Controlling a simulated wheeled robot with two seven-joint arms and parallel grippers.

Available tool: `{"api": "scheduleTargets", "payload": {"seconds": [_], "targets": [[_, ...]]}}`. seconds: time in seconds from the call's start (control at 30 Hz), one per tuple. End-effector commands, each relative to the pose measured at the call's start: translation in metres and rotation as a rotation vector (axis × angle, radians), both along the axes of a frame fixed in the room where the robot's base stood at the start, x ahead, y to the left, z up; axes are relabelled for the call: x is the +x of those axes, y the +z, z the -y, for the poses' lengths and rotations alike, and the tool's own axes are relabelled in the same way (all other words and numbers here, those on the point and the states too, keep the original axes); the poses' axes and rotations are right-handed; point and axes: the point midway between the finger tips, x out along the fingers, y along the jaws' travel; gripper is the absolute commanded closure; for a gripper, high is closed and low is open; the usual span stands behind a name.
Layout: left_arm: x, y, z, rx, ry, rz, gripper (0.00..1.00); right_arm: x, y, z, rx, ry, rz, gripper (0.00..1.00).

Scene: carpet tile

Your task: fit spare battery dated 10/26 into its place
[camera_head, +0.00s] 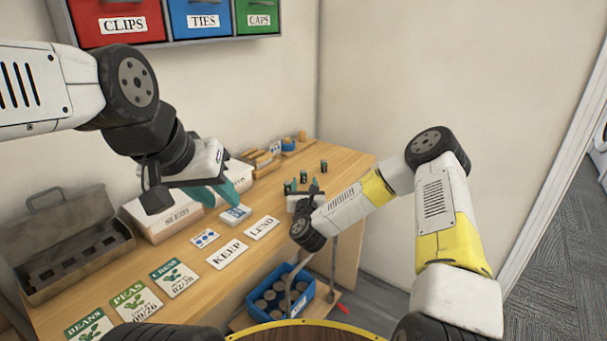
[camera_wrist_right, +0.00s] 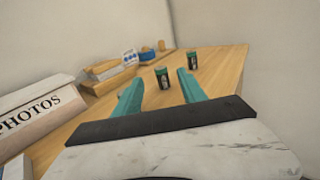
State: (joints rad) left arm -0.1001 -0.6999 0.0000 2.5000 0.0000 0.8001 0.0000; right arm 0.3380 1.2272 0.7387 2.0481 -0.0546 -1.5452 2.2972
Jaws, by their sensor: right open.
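Two small dark, green-topped batteries stand upright at the far right of the wooden table. The nearer battery (camera_head: 303,177) (camera_wrist_right: 162,77) is just beyond my right gripper (camera_head: 304,186), and lies ahead between its spread fingers in the wrist view (camera_wrist_right: 160,92). The farther battery (camera_head: 324,166) (camera_wrist_right: 193,61) is behind it to the right. My right gripper is open and empty, low over the table. No date is legible on either battery. My left gripper (camera_head: 216,194) hangs over the table near the SEEDS box, its teal fingers apart, with nothing seen between them.
Along the wall stand a metal case (camera_head: 75,240), a SEEDS box (camera_head: 165,222), a PHOTOS box (camera_wrist_right: 40,125) and a wooden tray (camera_wrist_right: 108,75). Seed packets (camera_head: 137,300), KEEP (camera_head: 228,254) and LEND cards (camera_head: 262,228) lie in front. A blue crate (camera_head: 262,315) is below. Labelled bins (camera_head: 118,22) hang above.

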Motion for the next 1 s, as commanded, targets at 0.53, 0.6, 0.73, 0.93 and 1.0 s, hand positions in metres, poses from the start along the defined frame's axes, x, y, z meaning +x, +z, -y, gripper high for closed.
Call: {"api": "scheduleTargets", "payload": {"seconds": [0.53, 0.6, 0.73, 0.93, 1.0], "targets": [[0.000, 0.000, 0.000, 0.000, 0.000, 0.000, 0.69, 0.059, -0.005, -0.002, -0.003, 0.000, 0.002, 0.51], [0.000, 0.000, 0.000, 0.000, 0.000, 0.000, 0.69, 0.067, -0.005, -0.003, -0.003, 0.001, 0.002, 0.51], [0.000, 0.000, 0.000, 0.000, 0.000, 0.000, 0.69, 0.075, -0.005, -0.003, -0.002, 0.002, 0.001, 0.51], [0.000, 0.000, 0.000, 0.000, 0.000, 0.000, 0.69, 0.075, -0.005, -0.003, -0.002, 0.002, 0.000, 0.51], [0.000, 0.000, 0.000, 0.000, 0.000, 0.000, 0.69, 0.075, -0.005, -0.003, -0.002, 0.002, 0.000, 0.65]]}}
